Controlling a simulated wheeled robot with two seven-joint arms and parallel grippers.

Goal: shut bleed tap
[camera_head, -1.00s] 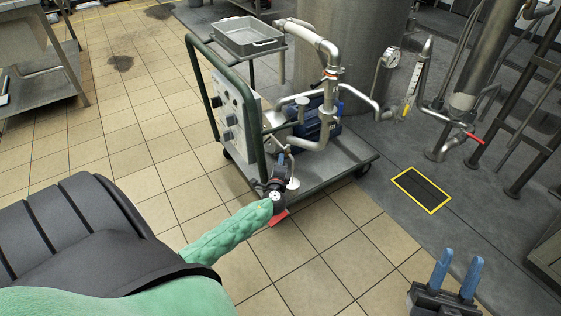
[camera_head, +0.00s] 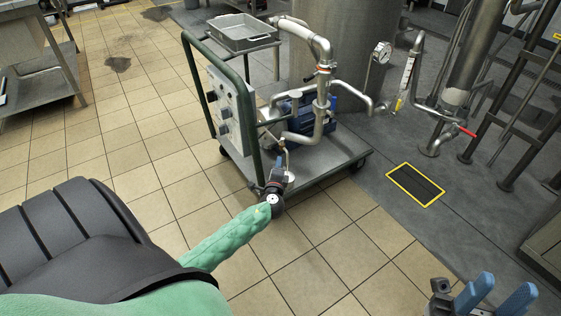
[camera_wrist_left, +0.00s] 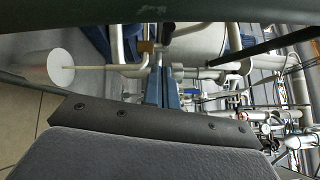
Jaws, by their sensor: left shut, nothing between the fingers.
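My left gripper (camera_head: 280,167) is beside the near corner of the pump cart, close to its thin pipework. In the left wrist view its blue fingers (camera_wrist_left: 163,87) are together, with nothing seen between them. A thin rod or tube with a brass-coloured fitting (camera_wrist_left: 146,47) passes near the fingertips and lines up with a round white disc (camera_wrist_left: 61,68). I cannot make out the bleed tap for certain, nor whether the fingers touch anything; the wrist hides part of that spot. My right gripper (camera_head: 497,296) is at the lower right, fingers apart and empty.
The cart has a green handle frame (camera_head: 247,100), a control box (camera_head: 228,112), a blue pump (camera_head: 325,115) and a grey tray (camera_head: 243,35). A steel pipe with a red lever (camera_head: 465,131) stands right.

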